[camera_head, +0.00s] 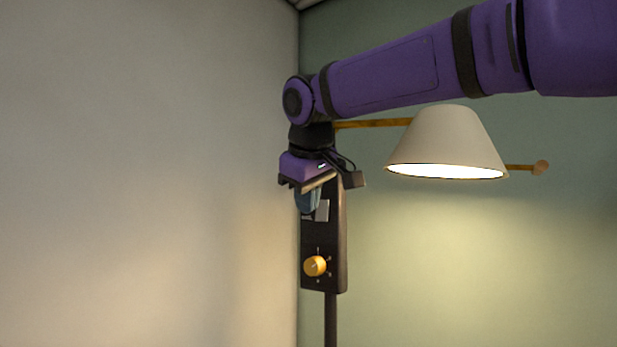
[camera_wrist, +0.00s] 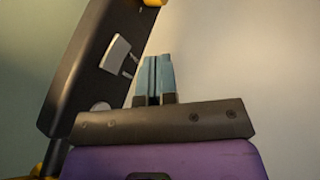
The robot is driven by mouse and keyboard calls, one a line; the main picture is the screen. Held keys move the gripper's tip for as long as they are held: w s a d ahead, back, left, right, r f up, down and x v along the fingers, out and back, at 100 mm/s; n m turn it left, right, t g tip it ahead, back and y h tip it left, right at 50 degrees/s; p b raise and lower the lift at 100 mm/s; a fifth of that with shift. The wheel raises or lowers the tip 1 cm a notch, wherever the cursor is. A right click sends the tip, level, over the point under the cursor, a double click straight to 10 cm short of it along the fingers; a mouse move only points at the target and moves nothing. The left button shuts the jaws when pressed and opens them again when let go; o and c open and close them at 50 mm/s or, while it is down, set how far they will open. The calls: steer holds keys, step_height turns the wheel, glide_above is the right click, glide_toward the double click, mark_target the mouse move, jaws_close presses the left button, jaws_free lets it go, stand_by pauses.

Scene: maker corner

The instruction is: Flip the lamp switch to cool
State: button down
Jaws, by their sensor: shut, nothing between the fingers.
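The lamp (camera_head: 447,138) has a pale conical shade and is lit with a warm yellowish light. Its dark control panel (camera_head: 337,250) stands upright below my arm. A light grey switch (camera_head: 322,210) sits on the upper part of the panel, and it also shows in the wrist view (camera_wrist: 115,53). I cannot tell its setting. My gripper (camera_head: 307,208) is shut and empty, fingers pointing down close beside the switch in the head view. In the wrist view, its blue fingers (camera_wrist: 154,62) are together, with a gap between them and the switch.
A yellow knob (camera_head: 315,266) with marks around it is on the panel below the switch. A thin wooden rod (camera_head: 521,167) ends in a round tip right of the shade. A dark pole (camera_head: 330,318) runs below the panel. The wall at left is bare.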

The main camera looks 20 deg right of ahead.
mark_target(322, 211)
steer(key=shift+w+d+f, duration=0.3)
steer(key=shift+w+d, duration=0.25)
steer(key=shift+w, duration=0.05)
steer(key=shift+w+d+f, duration=0.3)
steer(key=shift+w+d, duration=0.25)
steer(key=shift+w, duration=0.05)
steer(key=shift+w+d+f, duration=0.3)
steer(key=shift+w+d, duration=0.25)
steer(key=shift+w, duration=0.05)
steer(key=shift+w+d+f, duration=0.15)
steer(key=shift+d, duration=0.05)
steer(key=shift+r, duration=0.2)
